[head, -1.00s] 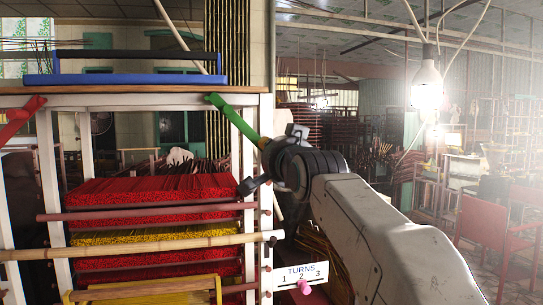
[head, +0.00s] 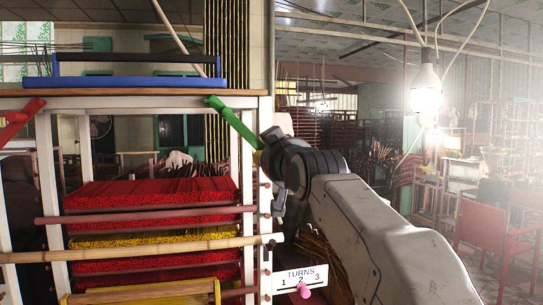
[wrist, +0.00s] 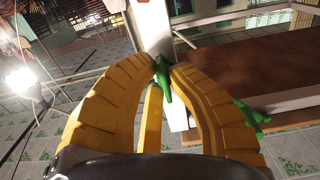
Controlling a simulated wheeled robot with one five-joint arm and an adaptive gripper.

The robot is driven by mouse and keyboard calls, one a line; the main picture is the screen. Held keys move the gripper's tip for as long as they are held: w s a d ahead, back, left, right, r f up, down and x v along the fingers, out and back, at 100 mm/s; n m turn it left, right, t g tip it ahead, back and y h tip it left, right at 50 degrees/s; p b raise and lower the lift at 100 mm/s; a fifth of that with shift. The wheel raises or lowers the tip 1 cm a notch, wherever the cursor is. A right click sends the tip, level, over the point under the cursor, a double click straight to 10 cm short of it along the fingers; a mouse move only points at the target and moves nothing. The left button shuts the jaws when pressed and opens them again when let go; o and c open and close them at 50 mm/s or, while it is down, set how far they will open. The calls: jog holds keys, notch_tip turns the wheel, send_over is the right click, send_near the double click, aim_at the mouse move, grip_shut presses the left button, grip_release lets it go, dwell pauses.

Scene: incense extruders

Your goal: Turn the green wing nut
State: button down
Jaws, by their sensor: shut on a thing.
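The green wing nut (wrist: 163,78) sits against a white post (wrist: 156,35) of the rack, between the yellow fingers of my gripper (wrist: 165,72). My gripper is shut on it, with the fingertips on either side. In the head view my gripper (head: 260,160) is at the rack's right post, largely hidden by my dark wrist; the wing nut cannot be made out there. A small board (head: 300,277) reads "TURNS 1 2 3", with a pink marker (head: 304,291) below, a little right of the 2.
A green brace (head: 232,120) slants down to the right post; a red brace (head: 22,118) is on the left. A blue-framed tray (head: 135,80) is on top. Red and yellow incense bundles (head: 150,193) fill the shelves. A bamboo pole (head: 150,247) crosses the front.

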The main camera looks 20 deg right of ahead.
jog(key=shift+f+n, duration=0.1)
jog(key=shift+n, duration=0.5)
jog(key=c, duration=1.2)
grip_release()
jog(key=s, duration=1.2)
